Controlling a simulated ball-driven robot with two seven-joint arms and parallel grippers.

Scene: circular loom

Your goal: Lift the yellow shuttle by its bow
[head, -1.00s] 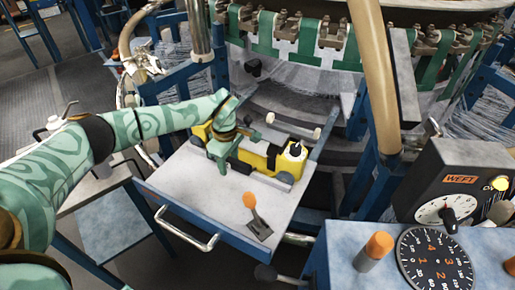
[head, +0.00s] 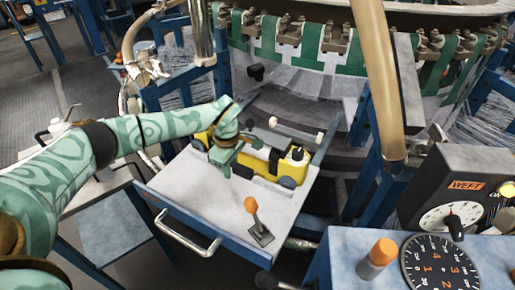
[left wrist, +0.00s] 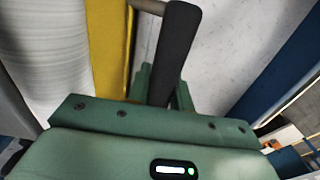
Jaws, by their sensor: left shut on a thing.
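The yellow shuttle (head: 264,161) lies on the grey tray (head: 190,190) in the middle of the head view. Its body also shows in the left wrist view (left wrist: 107,40), with a white thread spool (left wrist: 45,50) beside it. My left gripper (head: 224,157) is over the left half of the shuttle. In the left wrist view its fingers (left wrist: 162,88) are shut on the dark bar of the bow (left wrist: 174,50). The arm hides part of the shuttle and the bow in the head view. I cannot tell a gap under the shuttle. My right gripper is out of view.
An orange-knobbed lever (head: 252,210) stands on the tray in front of the shuttle. The tray has a metal handle (head: 188,235). The loom ring with green straps (head: 310,42) is behind. A tan post (head: 378,75) and the WEFT box (head: 462,190) stand at right.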

